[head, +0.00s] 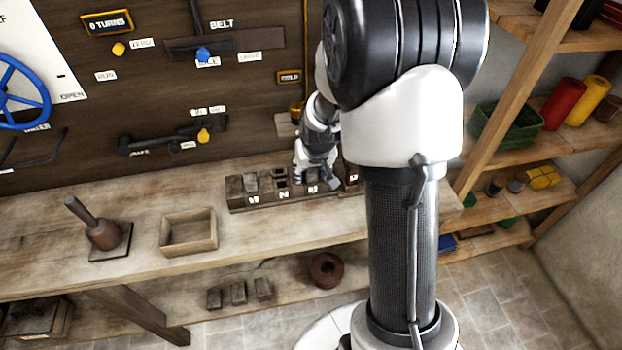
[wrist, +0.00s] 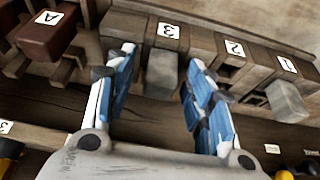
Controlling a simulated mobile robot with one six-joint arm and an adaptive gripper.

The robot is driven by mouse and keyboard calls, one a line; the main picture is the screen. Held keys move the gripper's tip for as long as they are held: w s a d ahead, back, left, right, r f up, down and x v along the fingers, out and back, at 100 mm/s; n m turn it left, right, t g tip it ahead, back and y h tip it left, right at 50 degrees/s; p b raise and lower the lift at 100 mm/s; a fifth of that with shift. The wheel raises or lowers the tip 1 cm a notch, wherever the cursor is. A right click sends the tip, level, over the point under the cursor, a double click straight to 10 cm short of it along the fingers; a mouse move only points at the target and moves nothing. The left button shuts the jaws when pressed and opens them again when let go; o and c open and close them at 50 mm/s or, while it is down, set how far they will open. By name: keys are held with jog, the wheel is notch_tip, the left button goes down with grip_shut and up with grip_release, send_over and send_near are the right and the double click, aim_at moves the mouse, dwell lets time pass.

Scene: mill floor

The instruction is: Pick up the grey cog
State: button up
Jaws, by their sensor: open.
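A grey cog, a small block (wrist: 162,78), sits at the slot marked 3 of the wooden rack in the wrist view. A second grey block (wrist: 287,101) sits at the slot marked 1; it also shows in the head view (head: 250,183). I cannot tell which one the task means. My gripper (wrist: 160,62) is open and empty, its blue-padded fingers apart on either side of the block at 3 in the picture. I cannot tell whether they reach down around it. In the head view my gripper (head: 318,178) is over the rack's right part and hides that block.
The numbered rack (head: 240,208) stands on the bench (head: 60,235) against the control board. A dark red block (wrist: 47,37) sits at the slot marked A. An empty wooden tray (head: 176,248) and a handled tool (head: 104,233) stand left. Shelves (head: 510,205) stand right.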

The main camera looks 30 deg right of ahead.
jog(key=shift+c, duration=0.3)
jog(key=c, duration=0.9)
